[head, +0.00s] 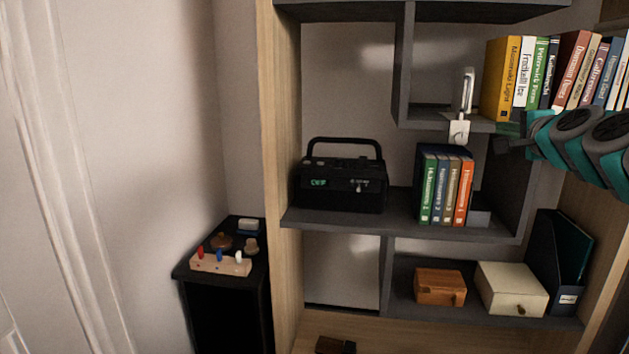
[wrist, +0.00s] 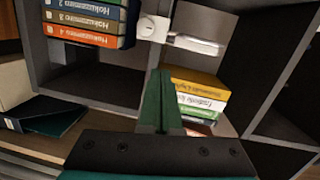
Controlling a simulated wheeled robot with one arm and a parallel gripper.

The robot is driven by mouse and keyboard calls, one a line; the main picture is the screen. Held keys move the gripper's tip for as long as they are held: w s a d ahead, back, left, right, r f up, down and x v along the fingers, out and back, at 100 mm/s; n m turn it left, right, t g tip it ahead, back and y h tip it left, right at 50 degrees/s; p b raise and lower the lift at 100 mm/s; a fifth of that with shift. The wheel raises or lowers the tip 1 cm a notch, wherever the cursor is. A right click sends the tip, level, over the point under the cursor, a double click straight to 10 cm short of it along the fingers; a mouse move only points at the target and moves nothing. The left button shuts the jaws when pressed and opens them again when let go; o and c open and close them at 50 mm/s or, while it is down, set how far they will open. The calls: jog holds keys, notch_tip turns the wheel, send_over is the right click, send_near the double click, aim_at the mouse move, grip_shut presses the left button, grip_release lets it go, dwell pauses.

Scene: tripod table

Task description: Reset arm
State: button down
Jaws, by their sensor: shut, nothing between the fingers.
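My arm enters the head view from the right, in front of the upper shelf's book row. My gripper (wrist: 160,82) shows in the wrist view as green fingers closed together, with nothing held. The fingers point toward the shelf, between a stack of books on the left and the yellow-spined book (wrist: 193,82) on the right. A white fixture (wrist: 152,28) with a pale bar (wrist: 195,44) lies beyond the fingertips. In the head view the white fixture (head: 459,131) hangs at the upper shelf's edge, left of my arm.
A bookcase holds a black radio (head: 342,185), several upright books (head: 446,188), a brown box (head: 440,287), a cream box (head: 510,289) and a dark file holder (head: 562,255). A black side stand (head: 228,310) holds a wooden peg toy (head: 221,263). Shelf panels surround my gripper closely.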

jog(key=s+a+f+n+g+y, duration=0.1)
jog(key=a+f+n+g+y, duration=0.15)
jog(key=a+f, duration=0.4)
jog(key=s+a+f+n+g+y, duration=0.1)
jog(key=a+f+n+y, duration=0.2)
jog(key=a, duration=0.6)
jog(key=s+a+f+n+g, duration=0.55)
jog(key=s+a+f, duration=0.25)
jog(key=a+f, duration=0.3)
jog(key=s+a+f+n+g+h, duration=0.2)
jog(key=s+a+f+n+g, duration=0.15)
jog(key=s+f, duration=0.9)
jog(key=s+d+f+n+g+h, duration=0.1)
jog(key=s+d+f+g, duration=0.1)
jog(key=s, duration=0.7)
jog(key=s+d+f+n+g, duration=0.1)
jog(key=s+f+g, duration=0.3)
jog(key=s, duration=0.5)
jog(key=shift+s+d+f+n+h, duration=0.25)
jog(key=shift+d+f+n+h, duration=0.15)
jog(key=shift+n, duration=0.35)
jog(key=c, duration=1.6)
grip_release()
